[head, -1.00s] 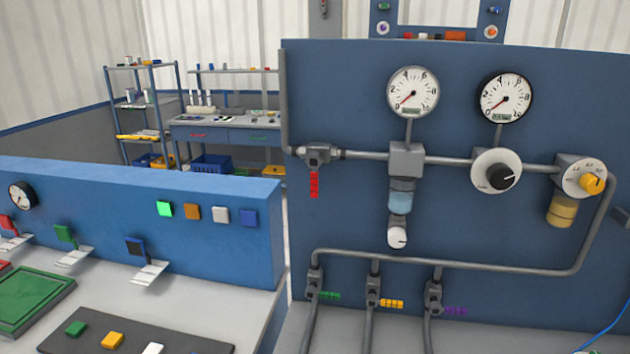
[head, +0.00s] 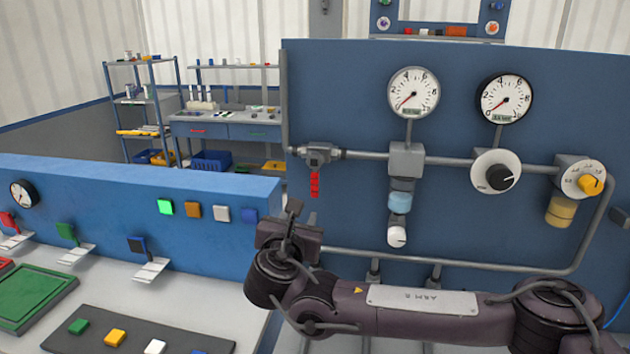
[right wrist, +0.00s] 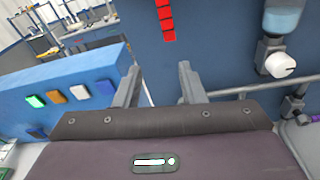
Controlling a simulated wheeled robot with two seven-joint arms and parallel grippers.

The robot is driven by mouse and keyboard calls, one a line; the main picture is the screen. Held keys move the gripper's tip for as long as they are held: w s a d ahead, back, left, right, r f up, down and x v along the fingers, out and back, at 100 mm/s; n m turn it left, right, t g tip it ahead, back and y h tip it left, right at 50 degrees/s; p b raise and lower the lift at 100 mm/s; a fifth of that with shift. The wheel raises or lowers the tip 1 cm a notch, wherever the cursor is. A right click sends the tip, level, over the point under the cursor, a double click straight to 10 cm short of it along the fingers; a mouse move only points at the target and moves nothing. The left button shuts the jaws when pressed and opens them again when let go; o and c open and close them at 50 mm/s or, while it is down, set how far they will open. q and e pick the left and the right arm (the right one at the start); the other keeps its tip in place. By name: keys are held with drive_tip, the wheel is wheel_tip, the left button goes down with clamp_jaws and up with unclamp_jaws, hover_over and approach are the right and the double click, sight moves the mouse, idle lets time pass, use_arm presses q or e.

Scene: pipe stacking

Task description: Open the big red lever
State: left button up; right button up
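The big red lever (head: 314,184) hangs straight down from a grey valve (head: 318,155) at the left end of the upper pipe on the blue panel. It also shows at the top of the right wrist view (right wrist: 166,20), ahead of the fingers and a little right of the middle of the gap. My right gripper (head: 296,207) is below and slightly left of the lever in the head view, apart from it. In the right wrist view its two fingers (right wrist: 158,84) are spread with nothing between them. My left gripper is not in view.
The blue panel (head: 450,130) carries two gauges, a black knob (head: 500,177) and a yellow knob (head: 590,184). A lower pipe (head: 450,264) runs behind my right arm. A low blue console (head: 110,195) with coloured buttons stands at left, near the gripper.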

sight(314, 183)
drive_tip(key=shift+n+t+h, duration=0.4)
drive_tip(key=shift+n+t, duration=0.1)
drive_tip(key=shift+n, duration=0.1)
drive_tip(key=w+d+r+p, duration=0.1)
drive_tip(key=w, duration=0.1)
drive_tip(key=w+d+r+p, duration=0.1)
drive_tip(key=w, duration=0.2)
drive_tip(key=w+d+r+p, duration=0.1)
drive_tip(key=w+p, duration=0.1)
drive_tip(key=w, duration=0.1)
drive_tip(key=shift+w+r, duration=0.25)
drive_tip(key=shift+r, duration=0.15)
drive_tip(key=shift+w+d+f, duration=0.1)
drive_tip(key=shift+w, duration=0.3)
clamp_jaws()
